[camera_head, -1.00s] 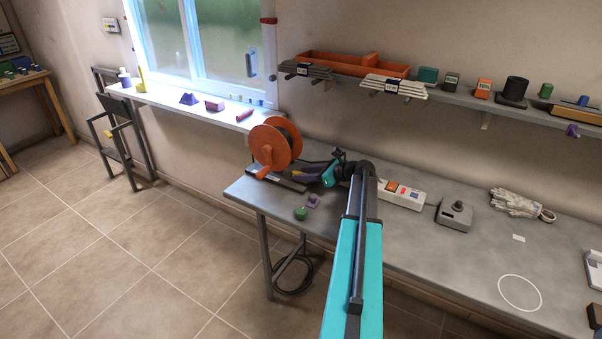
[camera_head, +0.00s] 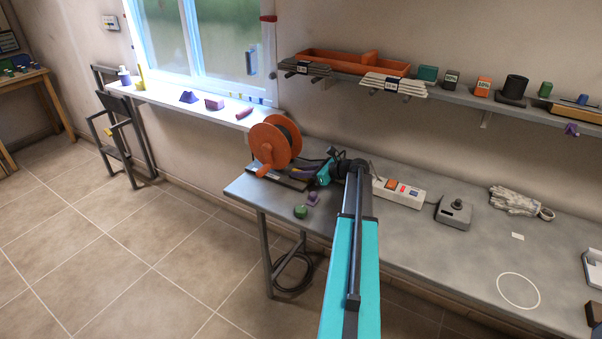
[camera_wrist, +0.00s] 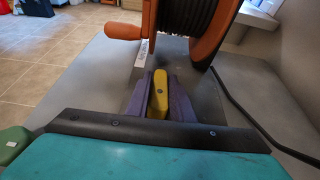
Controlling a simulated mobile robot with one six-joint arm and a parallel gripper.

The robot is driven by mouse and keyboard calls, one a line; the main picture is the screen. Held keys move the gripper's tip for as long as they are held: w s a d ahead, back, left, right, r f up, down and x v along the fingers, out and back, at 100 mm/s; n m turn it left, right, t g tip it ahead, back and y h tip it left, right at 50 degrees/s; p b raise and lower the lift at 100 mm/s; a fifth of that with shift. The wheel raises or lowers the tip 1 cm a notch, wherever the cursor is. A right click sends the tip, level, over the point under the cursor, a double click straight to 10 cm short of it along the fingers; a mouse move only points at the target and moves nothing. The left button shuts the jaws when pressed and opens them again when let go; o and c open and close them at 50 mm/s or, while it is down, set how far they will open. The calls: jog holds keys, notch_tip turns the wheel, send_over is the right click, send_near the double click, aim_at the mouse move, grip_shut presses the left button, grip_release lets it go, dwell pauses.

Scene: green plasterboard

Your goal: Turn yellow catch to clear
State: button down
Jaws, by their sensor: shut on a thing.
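The yellow catch (camera_wrist: 158,94) is a small lever with a dark pivot, seen between the purple fingers of my gripper (camera_wrist: 160,100) in the wrist view. The fingers are shut on it, one on each side. The orange cable reel (camera_head: 272,144) with its black drum stands just beyond the catch, on a dark base on the workbench. The reel's orange crank handle (camera_wrist: 125,31) shows at the upper left of the wrist view. In the head view my gripper (camera_head: 302,172) reaches low beside the reel, and the catch is too small to make out there.
A green block (camera_head: 300,211) and a purple block (camera_head: 313,198) lie near the bench's front edge. A power strip (camera_head: 399,193) and a grey box with a knob (camera_head: 454,211) stand to the right. A black cable (camera_wrist: 255,125) runs along the bench right of my gripper.

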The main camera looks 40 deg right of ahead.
jog(key=shift+a+n+g+y, duration=0.1)
jog(key=shift+n+g+y, duration=0.3)
jog(key=shift+n+y, duration=0.3)
jog(key=c, duration=1.6)
grip_release()
jog(key=shift+o, duration=0.2)
jog(key=shift+s, duration=0.1)
jog(key=b+v, duration=0.3)
jog(key=v, duration=1)
jog(key=shift+s, duration=0.35)
jog(key=shift+r, duration=0.1)
